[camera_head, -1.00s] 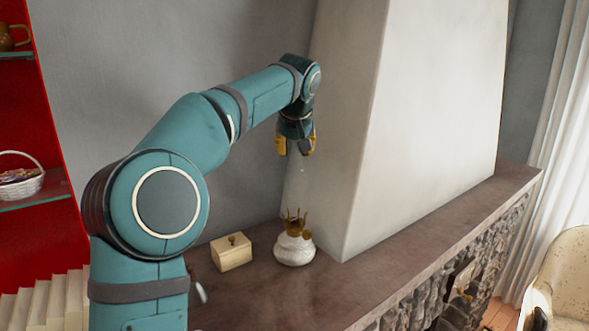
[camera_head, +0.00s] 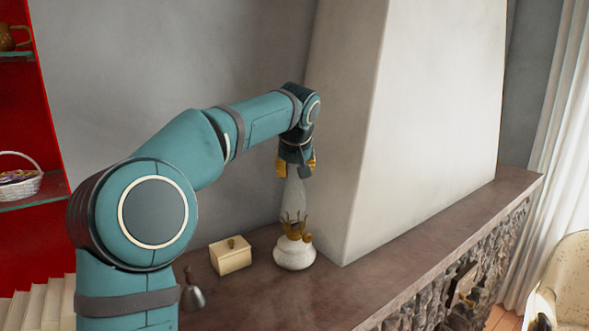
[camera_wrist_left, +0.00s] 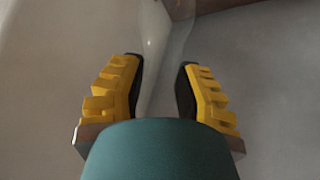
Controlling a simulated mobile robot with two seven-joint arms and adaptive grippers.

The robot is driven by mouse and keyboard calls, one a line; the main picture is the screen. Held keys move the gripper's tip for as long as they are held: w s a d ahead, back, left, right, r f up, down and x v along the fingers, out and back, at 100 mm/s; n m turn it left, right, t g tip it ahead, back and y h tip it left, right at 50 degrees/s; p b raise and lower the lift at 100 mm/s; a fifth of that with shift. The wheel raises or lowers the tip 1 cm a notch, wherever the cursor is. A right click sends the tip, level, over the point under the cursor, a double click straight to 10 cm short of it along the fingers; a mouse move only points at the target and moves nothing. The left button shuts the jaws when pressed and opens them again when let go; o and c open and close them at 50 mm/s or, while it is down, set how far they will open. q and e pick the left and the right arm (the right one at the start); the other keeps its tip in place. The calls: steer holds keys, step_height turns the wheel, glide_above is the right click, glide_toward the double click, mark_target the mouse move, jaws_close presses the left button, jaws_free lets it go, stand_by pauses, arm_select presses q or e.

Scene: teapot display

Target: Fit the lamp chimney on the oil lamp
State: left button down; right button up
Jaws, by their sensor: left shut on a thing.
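The oil lamp (camera_head: 294,256) stands upright on the mantel shelf, with a white round body and a brass burner (camera_head: 295,226) with prongs on top. My left gripper (camera_head: 296,170) points down above it, shut on the clear glass lamp chimney (camera_head: 294,198). The chimney hangs roughly upright; its lower end overlaps the burner prongs in the head view. I cannot tell whether they touch. In the left wrist view the faint glass of the chimney (camera_wrist_left: 165,40) runs between the yellow and black fingers (camera_wrist_left: 160,88). My right gripper is not in view.
A cream box with a knob (camera_head: 231,256) stands just left of the lamp. A grey bell-shaped thing (camera_head: 193,297) stands beside my arm. The pale chimney breast (camera_head: 400,130) rises close on the right. The shelf (camera_head: 390,262) is bare at the front right.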

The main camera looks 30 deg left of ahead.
arm_select(q)
steer(key=shift+f, duration=0.15)
steer(key=c, duration=0.7)
jaws_free()
steer(key=shift+r+p, duration=0.3)
steer(key=shift+r, duration=0.15)
steer(key=p+v, duration=0.1)
steer(key=v, duration=1.1)
steer(key=shift+r, duration=0.2)
steer(key=shift+f, duration=0.1)
